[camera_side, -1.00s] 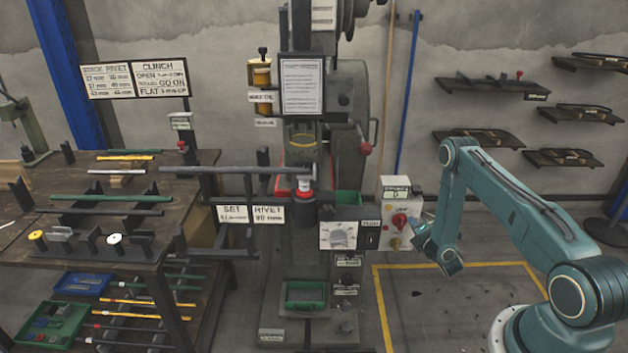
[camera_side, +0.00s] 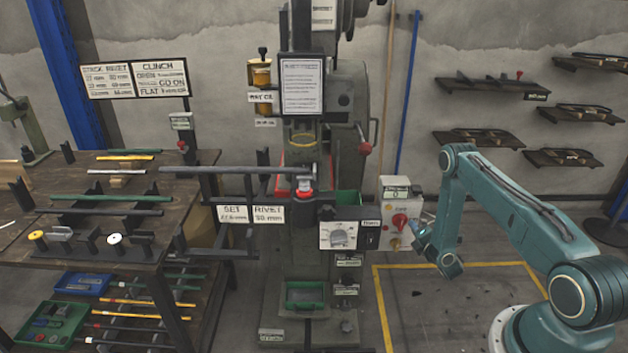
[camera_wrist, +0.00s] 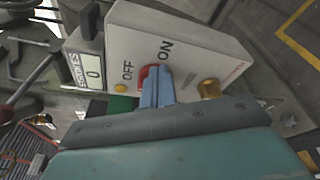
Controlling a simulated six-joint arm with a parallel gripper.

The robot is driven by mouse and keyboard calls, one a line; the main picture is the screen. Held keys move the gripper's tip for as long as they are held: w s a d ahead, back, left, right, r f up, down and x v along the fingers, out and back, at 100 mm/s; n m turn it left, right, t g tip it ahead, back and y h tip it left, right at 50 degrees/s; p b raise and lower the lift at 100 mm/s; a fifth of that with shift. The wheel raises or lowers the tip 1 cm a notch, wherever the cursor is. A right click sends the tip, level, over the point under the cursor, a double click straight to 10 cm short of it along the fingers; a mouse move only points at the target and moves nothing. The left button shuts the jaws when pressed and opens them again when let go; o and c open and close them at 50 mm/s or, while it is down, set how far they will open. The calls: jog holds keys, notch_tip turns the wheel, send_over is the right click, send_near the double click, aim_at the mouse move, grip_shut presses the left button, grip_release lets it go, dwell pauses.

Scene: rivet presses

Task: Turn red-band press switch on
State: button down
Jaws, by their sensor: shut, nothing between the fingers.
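The press switch is a red rotary knob (camera_side: 399,220) on a pale control box (camera_side: 390,242) at the press's right side. In the wrist view the red knob (camera_wrist: 147,76) is partly hidden behind my fingers, with OFF and ON printed on the box (camera_wrist: 205,50) near it. My gripper (camera_side: 416,229) is shut and empty, its blue fingertips (camera_wrist: 157,78) at the knob. I cannot tell whether they touch it. The knob's exact position is hidden. The press (camera_side: 345,110) stands upright, with a red ring (camera_side: 304,193) at its work point.
A yellow knob (camera_wrist: 210,88) and a small yellow button (camera_wrist: 120,87) sit on the box beside the switch. A workbench (camera_side: 130,182) with rods stands left.

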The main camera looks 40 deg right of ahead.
jog(key=shift+s+d+r, duration=0.1)
jog(key=shift+s+d, duration=0.15)
jog(key=shift+d, duration=0.05)
dwell(0.5)
jog(key=shift+s+a, duration=0.1)
jog(key=shift+s+a, duration=2.05)
jog(key=r, duration=0.1)
jog(key=a+r, duration=0.1)
jog(key=r, duration=0.1)
jog(key=shift+w+a, duration=0.25)
jog(key=shift+a, duration=0.15)
jog(key=shift+w+d, duration=2.45)
